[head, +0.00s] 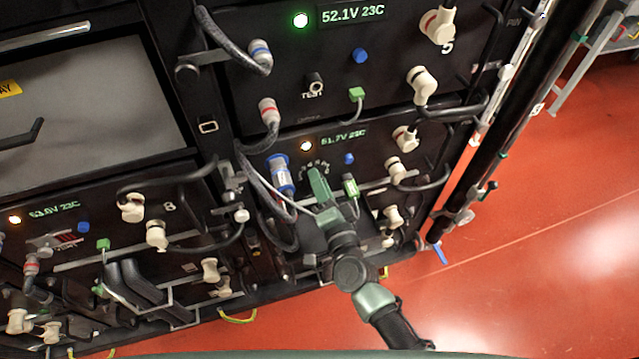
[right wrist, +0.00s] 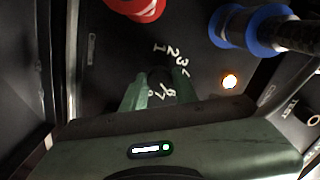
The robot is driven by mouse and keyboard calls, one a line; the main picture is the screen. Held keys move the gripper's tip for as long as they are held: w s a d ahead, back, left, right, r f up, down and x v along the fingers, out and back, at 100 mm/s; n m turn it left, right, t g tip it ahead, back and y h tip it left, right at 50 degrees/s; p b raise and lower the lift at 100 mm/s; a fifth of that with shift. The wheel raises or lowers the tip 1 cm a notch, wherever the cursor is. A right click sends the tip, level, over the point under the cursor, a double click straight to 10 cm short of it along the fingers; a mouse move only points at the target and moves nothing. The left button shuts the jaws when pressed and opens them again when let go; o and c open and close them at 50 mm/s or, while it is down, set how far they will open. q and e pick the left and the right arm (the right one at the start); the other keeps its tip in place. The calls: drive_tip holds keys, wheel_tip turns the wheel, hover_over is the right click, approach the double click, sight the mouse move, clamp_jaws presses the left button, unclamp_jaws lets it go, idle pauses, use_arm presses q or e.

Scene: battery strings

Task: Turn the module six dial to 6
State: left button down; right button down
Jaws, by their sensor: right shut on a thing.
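In the head view, my right gripper (head: 320,182) is at the dial area of the module (head: 375,158) whose display reads about 51.7V 23C, below the module marked 5. In the right wrist view, my right gripper (right wrist: 158,92) has its two green fingers on either side of the dark dial (right wrist: 160,78) and is shut on it. White numerals (right wrist: 172,52) ring the dial; 1, 2 and 3 are readable above it, others below are partly hidden. I cannot tell where the dial points. My left gripper is not in view.
A blue-collared connector (head: 281,174) with cables stands close left of my right gripper. A green plug (head: 350,187) sits close to its right. Cream elbow connectors (head: 405,138) and black cable loops are farther right. Open red floor (head: 540,250) lies right of the rack.

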drive_tip(key=shift+m, duration=0.6)
drive_tip(key=c, duration=1.1)
unclamp_jaws()
drive_tip(key=v, duration=0.7)
drive_tip(key=shift+s+d+b, duration=0.15)
drive_tip(key=shift+s+b, duration=0.2)
drive_tip(key=shift+b, duration=0.05)
